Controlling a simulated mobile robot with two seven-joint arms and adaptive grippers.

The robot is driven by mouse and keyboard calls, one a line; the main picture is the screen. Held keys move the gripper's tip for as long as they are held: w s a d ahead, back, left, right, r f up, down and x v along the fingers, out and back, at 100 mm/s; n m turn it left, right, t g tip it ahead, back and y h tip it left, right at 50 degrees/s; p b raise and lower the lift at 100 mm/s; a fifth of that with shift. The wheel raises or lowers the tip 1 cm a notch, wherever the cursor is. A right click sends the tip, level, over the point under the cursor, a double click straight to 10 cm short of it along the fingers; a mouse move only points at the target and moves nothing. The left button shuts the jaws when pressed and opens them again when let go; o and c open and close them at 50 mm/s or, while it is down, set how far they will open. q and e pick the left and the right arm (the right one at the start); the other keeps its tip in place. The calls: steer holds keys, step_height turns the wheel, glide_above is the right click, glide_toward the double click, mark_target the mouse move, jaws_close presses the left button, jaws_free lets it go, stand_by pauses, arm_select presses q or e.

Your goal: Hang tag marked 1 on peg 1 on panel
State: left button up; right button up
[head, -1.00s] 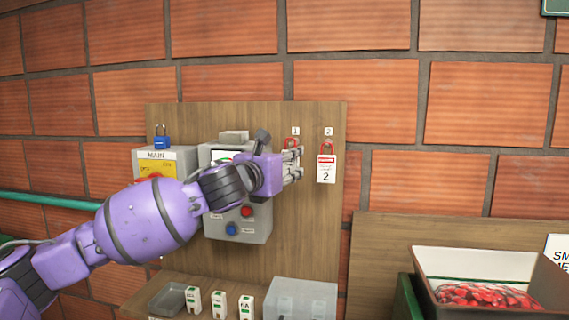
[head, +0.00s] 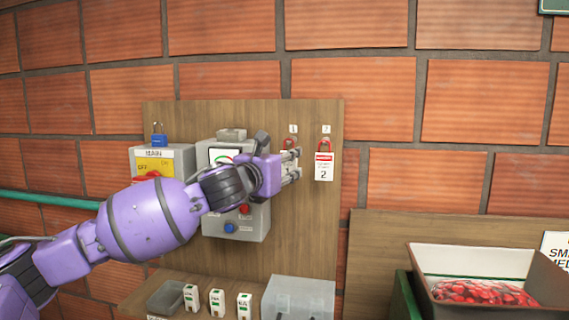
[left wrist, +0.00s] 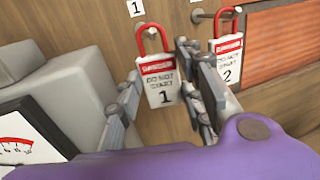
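The tag marked 1 (left wrist: 162,88) is a white plate with a red band and a red shackle. It hangs upright under the number 1 label (left wrist: 135,8) on the wooden panel (head: 310,225). My right gripper is out of view.
The tag marked 2 (head: 324,167) hangs just right of my left gripper. A grey control box (head: 215,225) with a gauge (left wrist: 18,140) stands close on the left.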

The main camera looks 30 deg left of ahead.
arm_select(q)
steer(key=o, duration=0.5)
steer(key=shift+s, duration=6.05)
